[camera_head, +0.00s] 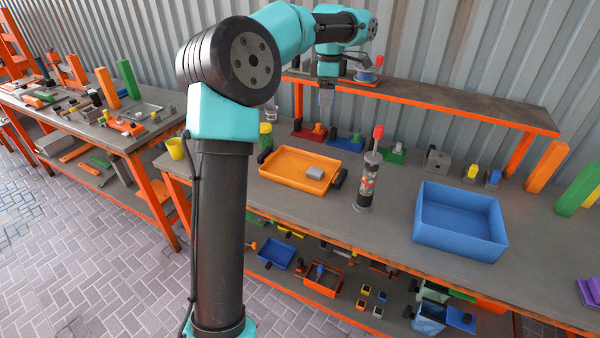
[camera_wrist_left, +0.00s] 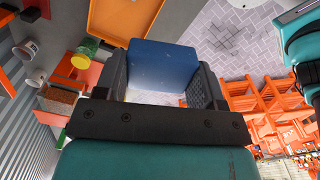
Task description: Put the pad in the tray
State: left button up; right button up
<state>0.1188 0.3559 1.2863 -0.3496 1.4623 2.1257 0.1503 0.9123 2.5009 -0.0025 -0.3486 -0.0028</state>
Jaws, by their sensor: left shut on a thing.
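My left gripper (camera_head: 327,88) hangs above the back part of the workbench, below the teal wrist. In the left wrist view the left gripper (camera_wrist_left: 160,82) is shut on a blue, block-like pad (camera_wrist_left: 163,62), with a dark finger on each side. The orange tray (camera_head: 271,171) lies on the bench, below and to the left of the gripper in the head view, with black handles at its sides. A small grey block (camera_head: 315,173) lies inside it. The tray's orange edge (camera_wrist_left: 93,22) shows at the top of the wrist view. My right gripper is not in view.
A bottle with a red top (camera_head: 367,180) stands right of the tray. A blue bin (camera_head: 458,240) is farther right. A raised shelf (camera_head: 450,108) runs along the back. A yellow cup (camera_head: 175,149) stands at the left. Bare bench lies between bottle and bin.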

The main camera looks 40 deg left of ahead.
pick_arm(q)
jog(key=s+a+f+n, duration=0.1)
jog(key=s+a+f, duration=0.1)
jog(key=f, duration=0.7)
jog(key=s+a+f+n, duration=0.2)
jog(key=s+f, duration=0.2)
jog(key=f, duration=0.6)
jog(key=s+a+f+n, duration=0.2)
jog(key=s+f, duration=0.2)
jog(key=f, duration=0.5)
jog(key=shift+s+f, duration=0.1)
jog(key=shift+f, duration=0.2)
send_over(287, 167)
jog(key=shift+f, duration=0.7)
jog(key=shift+f, duration=1.75)
jog(key=shift+f, duration=0.15)
jog(key=o, duration=0.9)
